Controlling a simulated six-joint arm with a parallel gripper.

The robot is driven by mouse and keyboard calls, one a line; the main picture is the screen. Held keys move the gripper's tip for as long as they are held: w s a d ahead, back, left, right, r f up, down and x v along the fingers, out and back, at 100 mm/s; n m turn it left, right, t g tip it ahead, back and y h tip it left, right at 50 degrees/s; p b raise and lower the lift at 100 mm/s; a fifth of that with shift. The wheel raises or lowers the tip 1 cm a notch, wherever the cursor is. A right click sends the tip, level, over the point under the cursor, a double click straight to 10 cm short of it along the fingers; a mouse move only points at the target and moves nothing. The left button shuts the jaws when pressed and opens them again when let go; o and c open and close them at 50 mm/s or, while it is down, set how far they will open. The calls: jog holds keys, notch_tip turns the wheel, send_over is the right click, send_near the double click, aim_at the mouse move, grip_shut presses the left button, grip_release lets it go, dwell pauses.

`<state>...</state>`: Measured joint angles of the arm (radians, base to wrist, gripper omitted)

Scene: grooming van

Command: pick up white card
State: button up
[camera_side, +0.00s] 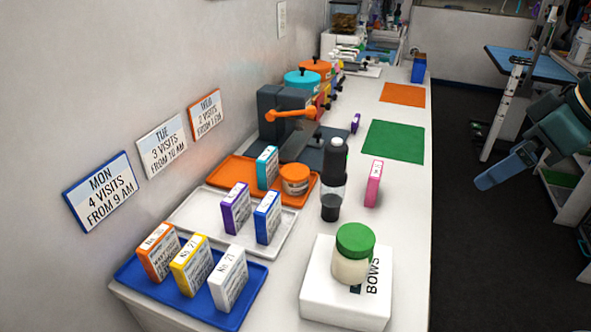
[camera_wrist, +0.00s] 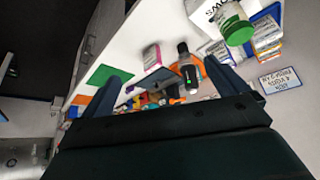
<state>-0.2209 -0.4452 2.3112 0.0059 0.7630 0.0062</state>
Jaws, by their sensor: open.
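The white card (camera_side: 229,278) stands upright at the right end of the blue tray (camera_side: 142,283). Its top edge and printed face show in the side view. A yellow card (camera_side: 190,265) and an orange card (camera_side: 158,251) stand to its left on the same tray. My gripper (camera_side: 490,178) hangs over the dark floor at the right, off the counter and far from the white card. In the wrist view my gripper (camera_wrist: 170,76) is open, with nothing between its fingers. I cannot tell the white card apart for certain in that view.
A white box (camera_side: 316,284) with a green-lidded jar (camera_side: 352,262) stands right of the blue tray. A dark bottle (camera_side: 332,185) and a pink card (camera_side: 373,184) stand behind it. Purple (camera_side: 236,208) and blue (camera_side: 267,217) cards stand on the white tray (camera_side: 183,212). The wall borders the counter's left.

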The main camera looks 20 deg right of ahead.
jog(key=w+a+n+y, duration=0.1)
jog(key=w+a+n, duration=0.1)
jog(key=w+a, duration=0.6)
jog(key=n+g+y, duration=0.1)
jog(key=n+y, duration=0.1)
jog(key=n, duration=0.3)
send_near(229, 264)
jog(key=shift+s+d+r, duration=0.2)
jog(key=shift+d, duration=0.05)
jog(key=shift+x, duration=4.25)
jog(key=shift+w+a, duration=0.1)
jog(key=shift+x, duration=2.55)
jog(key=c, duration=1.1)
